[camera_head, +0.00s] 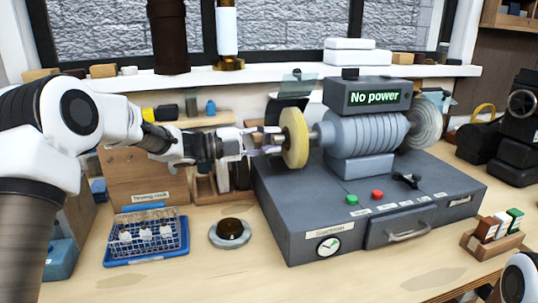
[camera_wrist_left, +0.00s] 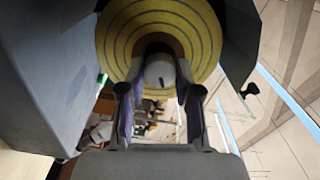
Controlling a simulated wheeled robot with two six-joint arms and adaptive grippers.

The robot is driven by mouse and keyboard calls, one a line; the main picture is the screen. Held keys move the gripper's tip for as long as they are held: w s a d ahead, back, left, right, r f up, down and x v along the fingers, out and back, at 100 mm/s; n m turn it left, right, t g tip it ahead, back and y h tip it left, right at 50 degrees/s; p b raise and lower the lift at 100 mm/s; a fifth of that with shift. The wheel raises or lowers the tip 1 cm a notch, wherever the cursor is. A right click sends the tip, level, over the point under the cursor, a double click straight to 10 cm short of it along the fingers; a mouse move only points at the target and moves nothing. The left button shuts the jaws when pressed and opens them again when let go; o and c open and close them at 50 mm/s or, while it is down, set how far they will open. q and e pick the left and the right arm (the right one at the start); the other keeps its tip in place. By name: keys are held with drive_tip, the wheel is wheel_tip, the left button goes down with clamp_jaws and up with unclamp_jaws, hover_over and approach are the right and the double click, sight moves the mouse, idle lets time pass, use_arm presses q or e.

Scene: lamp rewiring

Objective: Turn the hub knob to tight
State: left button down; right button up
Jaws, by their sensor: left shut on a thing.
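The hub knob (camera_wrist_left: 160,72) is a pale rounded piece at the centre of the yellow ringed wheel (camera_head: 294,137), which also shows in the left wrist view (camera_wrist_left: 115,40). The wheel sits on the left end of a grey machine (camera_head: 365,133). My left gripper (camera_head: 275,143) reaches in from the left and is shut on the hub knob, with one finger on each side in the left wrist view (camera_wrist_left: 157,105). The knob is mostly hidden by the fingers in the head view. Its tightness cannot be read. My right gripper is not in view.
The machine's display (camera_head: 374,97) reads "No power". Its base (camera_head: 300,215) has a green button (camera_head: 351,199), a red button (camera_head: 377,195) and a drawer handle (camera_head: 408,233). A blue tray (camera_head: 146,247) and a round dark-topped piece (camera_head: 230,230) lie left of it.

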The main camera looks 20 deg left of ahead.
use_arm(q)
drive_tip(key=m+b, duration=0.2)
drive_tip(key=b, duration=0.1)
drive_tip(key=m+b, duration=0.1)
drive_tip(key=shift+f+m+b, duration=0.25)
drive_tip(key=shift+m+b, duration=0.05)
drive_tip(key=shift+m, duration=0.1)
drive_tip(key=shift+r+m+b, duration=0.25)
drive_tip(key=shift+m+b, duration=0.5)
drive_tip(key=shift+m, duration=0.05)
drive_tip(key=c, duration=1.1)
unclamp_jaws()
drive_tip(key=shift+r, duration=0.1)
drive_tip(key=o, duration=0.3)
drive_tip(key=shift+w, duration=0.15)
